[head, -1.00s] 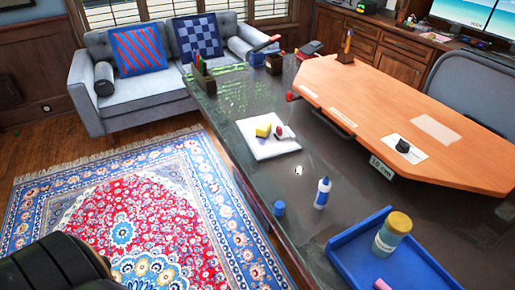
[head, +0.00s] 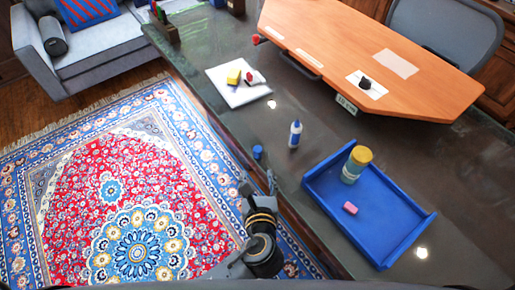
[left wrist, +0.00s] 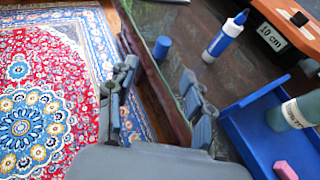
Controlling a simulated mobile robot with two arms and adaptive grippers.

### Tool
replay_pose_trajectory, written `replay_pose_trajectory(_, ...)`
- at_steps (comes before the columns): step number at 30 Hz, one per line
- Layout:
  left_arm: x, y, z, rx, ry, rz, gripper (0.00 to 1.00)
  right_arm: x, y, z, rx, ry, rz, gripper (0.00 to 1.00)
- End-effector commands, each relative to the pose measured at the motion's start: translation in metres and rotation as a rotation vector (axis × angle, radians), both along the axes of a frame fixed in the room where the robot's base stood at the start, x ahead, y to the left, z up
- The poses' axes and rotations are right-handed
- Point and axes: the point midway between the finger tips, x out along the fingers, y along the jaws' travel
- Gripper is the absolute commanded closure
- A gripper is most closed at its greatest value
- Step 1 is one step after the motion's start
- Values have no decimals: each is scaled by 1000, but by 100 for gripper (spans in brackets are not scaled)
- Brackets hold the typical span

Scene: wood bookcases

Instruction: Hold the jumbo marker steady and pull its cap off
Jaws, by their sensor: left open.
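A white cylinder with a blue pointed tip, seemingly the jumbo marker (head: 295,134), stands upright on the dark desk. It also shows in the left wrist view (left wrist: 222,42), with no cap on its tip. A short blue cylinder that looks like a cap (head: 257,152) stands apart, just left of it; the left wrist view shows it too (left wrist: 162,47). My left gripper (head: 258,186) is open and empty at the desk's near edge, short of the blue cylinder. Its two fingers are spread wide in the left wrist view (left wrist: 158,98). My right gripper is out of view.
A blue tray (head: 395,225) to the right holds a yellow-lidded jar (head: 355,164) and a pink block (head: 350,208). A white pad (head: 238,95) with small items lies farther back. A raised wooden board (head: 350,45) fills the back. Desk around the marker is clear.

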Motion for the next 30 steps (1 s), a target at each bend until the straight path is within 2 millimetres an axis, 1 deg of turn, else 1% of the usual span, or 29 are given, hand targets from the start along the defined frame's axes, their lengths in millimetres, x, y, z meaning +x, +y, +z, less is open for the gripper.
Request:
replay_pose_trajectory(2,12,1,-2,9,-8,-1,48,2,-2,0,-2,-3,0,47)
replay_pose_trajectory(6,39,2,-14,8,-6,0,48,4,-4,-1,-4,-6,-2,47)
replay_pose_trajectory(10,60,2,-23,6,-5,0,48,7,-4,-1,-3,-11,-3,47)
replay_pose_trajectory(13,70,3,-28,4,-3,-2,48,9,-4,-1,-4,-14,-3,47)
replay_pose_trajectory(19,82,2,-33,4,-2,-1,48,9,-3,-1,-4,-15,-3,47)
replay_pose_trajectory(27,115,-1,-49,3,-2,0,48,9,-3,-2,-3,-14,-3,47)
replay_pose_trajectory(30,121,-1,-52,2,-1,-2,48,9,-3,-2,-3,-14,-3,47)
